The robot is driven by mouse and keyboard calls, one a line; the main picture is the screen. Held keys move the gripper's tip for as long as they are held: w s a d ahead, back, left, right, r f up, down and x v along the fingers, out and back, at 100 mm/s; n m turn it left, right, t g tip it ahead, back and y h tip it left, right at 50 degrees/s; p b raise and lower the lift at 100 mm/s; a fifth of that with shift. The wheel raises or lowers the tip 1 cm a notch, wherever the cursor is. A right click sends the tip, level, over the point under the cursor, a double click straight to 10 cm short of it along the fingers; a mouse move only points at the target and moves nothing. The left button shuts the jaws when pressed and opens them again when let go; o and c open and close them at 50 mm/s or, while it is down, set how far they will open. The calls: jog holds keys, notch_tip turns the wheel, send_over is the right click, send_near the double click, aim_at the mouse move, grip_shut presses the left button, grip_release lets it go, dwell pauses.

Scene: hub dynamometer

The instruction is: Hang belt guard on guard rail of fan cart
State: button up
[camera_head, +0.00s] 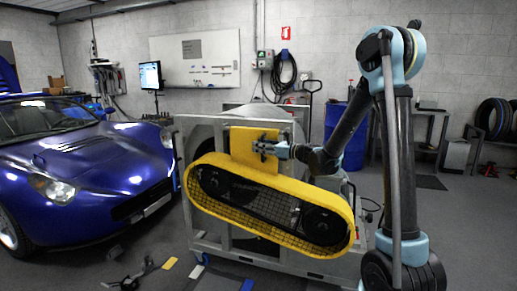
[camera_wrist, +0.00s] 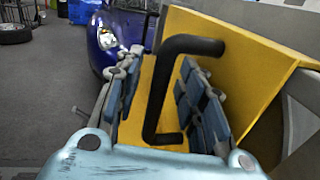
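The belt guard (camera_head: 352,212) is a long yellow oval frame with black mesh and a yellow upper plate. It slants down to the right across the front of the grey fan cart (camera_head: 186,140). The guard rail cannot be made out behind the plate. My gripper (camera_head: 268,147) is at the upper plate. In the wrist view, the black handle (camera_wrist: 158,92) on the yellow plate (camera_wrist: 228,48) stands between the two blue-padded fingers of my gripper (camera_wrist: 165,100). Yellow shows between the handle and the pads, so the fingers look open around it.
A blue car (camera_head: 90,165) stands close on the left. Tools (camera_head: 140,272) lie on the floor at lower left. A blue barrel (camera_head: 345,135) and a workbench stand behind my arm. Open floor shows at the right.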

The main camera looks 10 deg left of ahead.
jog(key=v, duration=1.2)
jog(key=s+d+f+n+g+h, duration=0.1)
jog(key=s+d+f+n+h, duration=0.4)
jog(key=s+d, duration=0.5)
jog(key=s+d+f+n+g+h, duration=0.1)
jog(key=s+d+f+n+h, duration=0.5)
jog(key=s+d+n, duration=0.3)
jog(key=s+d+f+n+h, duration=0.6)
jog(key=s+d+n, duration=0.1)
jog(key=s+d, duration=0.6)
jog(key=shift+d+g, duration=0.4)
jog(key=shift+d, duration=0.7)
jog(key=shift+s, duration=0.1)
jog(key=shift+w+f, duration=0.25)
jog(key=shift+w, duration=0.2)
